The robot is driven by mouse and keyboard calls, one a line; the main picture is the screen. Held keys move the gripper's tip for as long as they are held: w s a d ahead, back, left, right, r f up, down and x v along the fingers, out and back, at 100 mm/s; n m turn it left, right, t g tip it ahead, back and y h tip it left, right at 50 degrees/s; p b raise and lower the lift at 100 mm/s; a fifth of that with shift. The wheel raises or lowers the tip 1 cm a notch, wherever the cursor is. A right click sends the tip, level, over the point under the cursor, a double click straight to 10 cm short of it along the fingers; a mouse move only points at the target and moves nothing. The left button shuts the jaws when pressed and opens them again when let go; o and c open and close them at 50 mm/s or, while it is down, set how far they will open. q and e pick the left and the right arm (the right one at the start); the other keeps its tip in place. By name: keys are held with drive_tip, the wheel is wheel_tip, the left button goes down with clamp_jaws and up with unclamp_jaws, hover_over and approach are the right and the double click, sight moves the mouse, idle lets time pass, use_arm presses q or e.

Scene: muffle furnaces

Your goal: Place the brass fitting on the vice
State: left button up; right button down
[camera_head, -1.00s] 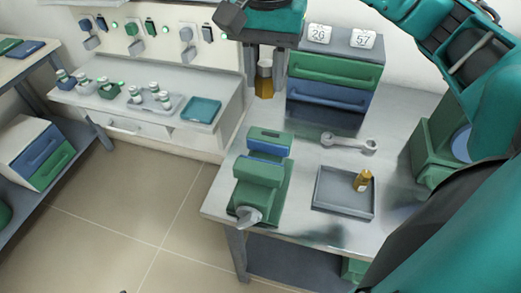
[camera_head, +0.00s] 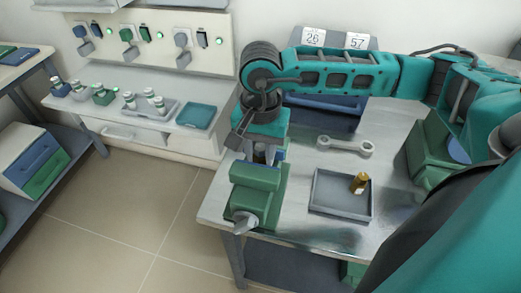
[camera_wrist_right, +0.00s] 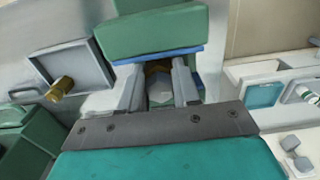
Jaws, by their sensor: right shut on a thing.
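The vice (camera_head: 256,185), green with blue jaw faces, stands at the left end of the workbench. My right gripper (camera_head: 264,154) points down over its jaws. In the right wrist view, the gripper's fingers (camera_wrist_right: 158,92) are closed around a fitting (camera_wrist_right: 158,78), with the vice's green body (camera_wrist_right: 155,32) and blue jaw edges beside it. The fitting is mostly hidden by the fingers, and I cannot tell whether it touches the vice. My left gripper is not in view.
A wrench (camera_head: 345,146) lies on the bench behind the tray. A drawer unit (camera_head: 325,112) with number cards stands at the back, partly behind my right arm. A side counter (camera_head: 110,110) with vials and a teal tray (camera_head: 196,115) is at left.

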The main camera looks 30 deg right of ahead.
drive_tip(key=shift+f, duration=0.1)
drive_tip(key=shift+f, duration=0.15)
drive_tip(key=c, duration=1.3)
unclamp_jaws()
drive_tip(key=o, duration=0.5)
drive_tip(key=shift+r, duration=0.25)
wheel_tip(320, 180, up, 12)
drive_tip(key=shift+f, duration=0.15)
